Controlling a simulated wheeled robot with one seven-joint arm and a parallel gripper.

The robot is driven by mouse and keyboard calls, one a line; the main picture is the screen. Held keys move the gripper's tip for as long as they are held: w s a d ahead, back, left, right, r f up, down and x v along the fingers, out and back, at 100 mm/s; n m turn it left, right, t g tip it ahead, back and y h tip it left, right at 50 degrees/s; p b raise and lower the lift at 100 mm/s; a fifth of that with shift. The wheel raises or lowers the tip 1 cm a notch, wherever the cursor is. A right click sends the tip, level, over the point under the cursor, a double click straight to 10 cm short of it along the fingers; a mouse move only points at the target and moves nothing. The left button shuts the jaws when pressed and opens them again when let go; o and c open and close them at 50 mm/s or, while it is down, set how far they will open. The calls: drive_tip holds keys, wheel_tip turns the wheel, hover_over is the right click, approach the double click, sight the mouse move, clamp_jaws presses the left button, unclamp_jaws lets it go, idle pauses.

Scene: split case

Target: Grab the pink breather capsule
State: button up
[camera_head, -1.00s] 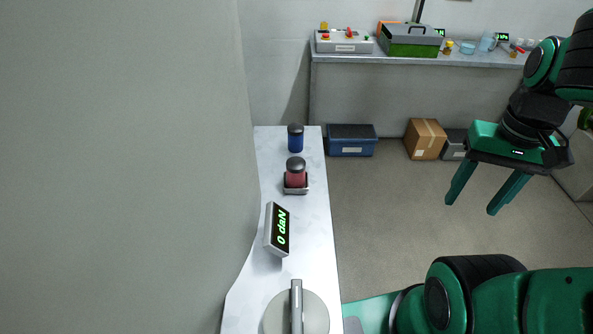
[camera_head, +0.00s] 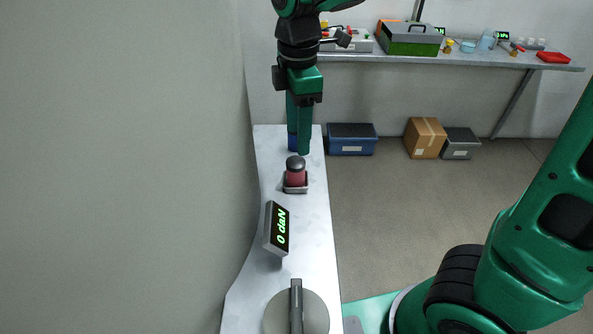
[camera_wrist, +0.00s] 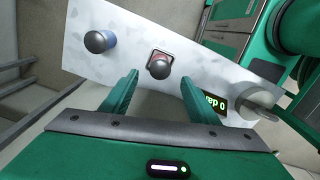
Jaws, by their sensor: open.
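The pink breather capsule (camera_head: 296,176) has a dark domed cap and stands upright on a small grey base on the narrow white bench (camera_head: 310,225). In the wrist view the capsule (camera_wrist: 159,66) shows from above, its dark cap hiding most of the pink body. My gripper (camera_head: 299,150) is above the far part of the bench, pointing down, with its green fingers apart. In the wrist view my gripper (camera_wrist: 158,85) is open and empty, and the capsule appears beyond the gap between the fingertips. The fingers do not appear to touch it.
A blue capsule (camera_wrist: 99,39) with a dark cap stands near the far end, partly hidden behind my fingers in the head view. A wall (camera_head: 150,170) borders the left.

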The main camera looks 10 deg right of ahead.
sight(293, 161)
drive_tip(key=shift+a+f+n, duration=0.2)
drive_tip(key=shift+a+n, duration=0.1)
drive_tip(key=shift+a, duration=0.15)
wheel_tip(293, 161, down, 10)
drive_tip(key=shift+s+f, duration=0.1)
drive_tip(key=shift+f, duration=0.15)
drive_tip(key=c, duration=1.1)
